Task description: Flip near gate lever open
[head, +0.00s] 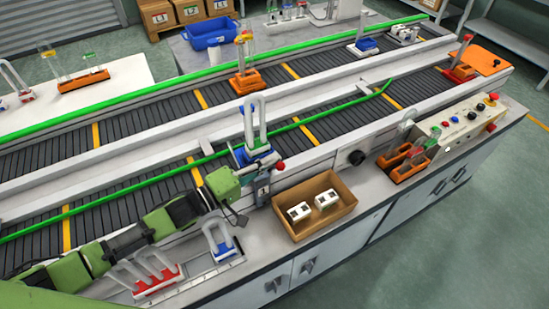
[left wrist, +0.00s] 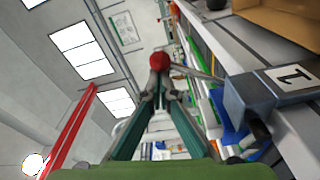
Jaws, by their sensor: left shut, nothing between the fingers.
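The near gate lever has a red knob (head: 280,166) at the edge of the near conveyor. In the left wrist view the red knob (left wrist: 159,61) sits right at my fingertips, and a thin grey rod runs from it toward a grey block (left wrist: 250,100) with a plate marked 1. My left gripper (head: 262,170) reaches in beside the lever, partly hidden by my green wrist. In the left wrist view its fingers (left wrist: 159,88) are closed together with nothing between them. I cannot tell whether the tips touch the knob. My right gripper is not in view.
A blue carrier with tall clear loops (head: 256,125) stands on the near conveyor just behind the lever. A cardboard box (head: 330,218) with white parts is to the right. Red and blue racks (head: 222,248) stand in front. A control panel (head: 460,125) is at far right.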

